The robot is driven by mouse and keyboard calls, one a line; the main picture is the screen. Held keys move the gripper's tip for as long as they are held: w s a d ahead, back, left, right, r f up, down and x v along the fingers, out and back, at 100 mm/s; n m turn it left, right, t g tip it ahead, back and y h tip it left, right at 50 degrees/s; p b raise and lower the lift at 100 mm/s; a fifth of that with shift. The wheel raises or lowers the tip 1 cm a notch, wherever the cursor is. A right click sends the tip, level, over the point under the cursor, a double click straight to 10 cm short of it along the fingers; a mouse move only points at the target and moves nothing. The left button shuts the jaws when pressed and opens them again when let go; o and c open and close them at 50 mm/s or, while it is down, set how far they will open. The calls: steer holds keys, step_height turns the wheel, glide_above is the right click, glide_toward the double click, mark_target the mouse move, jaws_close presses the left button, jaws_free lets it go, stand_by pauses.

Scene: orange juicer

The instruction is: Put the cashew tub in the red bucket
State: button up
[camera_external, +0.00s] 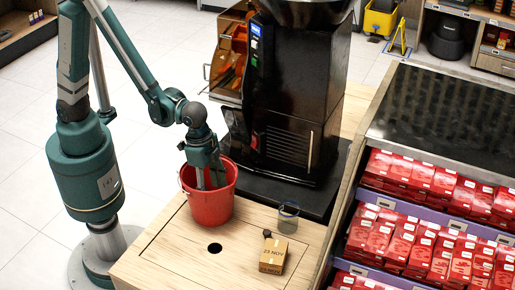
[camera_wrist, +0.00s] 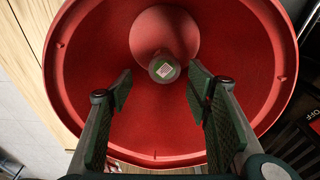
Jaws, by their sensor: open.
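The red bucket (camera_external: 210,208) stands upright on the wooden counter, in front of the black juicer. My gripper (camera_external: 206,184) points down into the bucket's mouth. In the wrist view the bucket's inside (camera_wrist: 90,55) fills most of the picture. A small round tub (camera_wrist: 164,68) with a green and white label, apparently the cashew tub, lies inside near the bottom. My gripper (camera_wrist: 160,88) is open, its fingers wide apart, with the tub beyond the tips and not touching them. The bucket's wall hides the tub in the external view.
A clear cup (camera_external: 288,217), a cardboard box (camera_external: 273,256) and a small dark item (camera_external: 267,233) stand right of the bucket. A dark hole (camera_external: 215,248) is in the counter. The juicer (camera_external: 290,100) rises close behind. Red packs (camera_external: 400,240) fill the shelves at right.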

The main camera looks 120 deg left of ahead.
steer(key=shift+s+r+p, duration=0.2)
steer(key=shift+r+p, duration=0.05)
steer(key=shift+r, duration=0.95)
steer(key=shift+s+r+p, duration=0.15)
steer(key=shift+r+p, duration=0.05)
steer(key=shift+r, duration=0.95)
steer(key=shift+r, duration=0.1)
steer(key=s+d+r+t, duration=0.2)
steer(key=s+r+t, duration=0.3)
steer(key=s+r, duration=1.4)
steer(key=shift+d+r, duration=0.15)
steer(key=shift+r, duration=0.5)
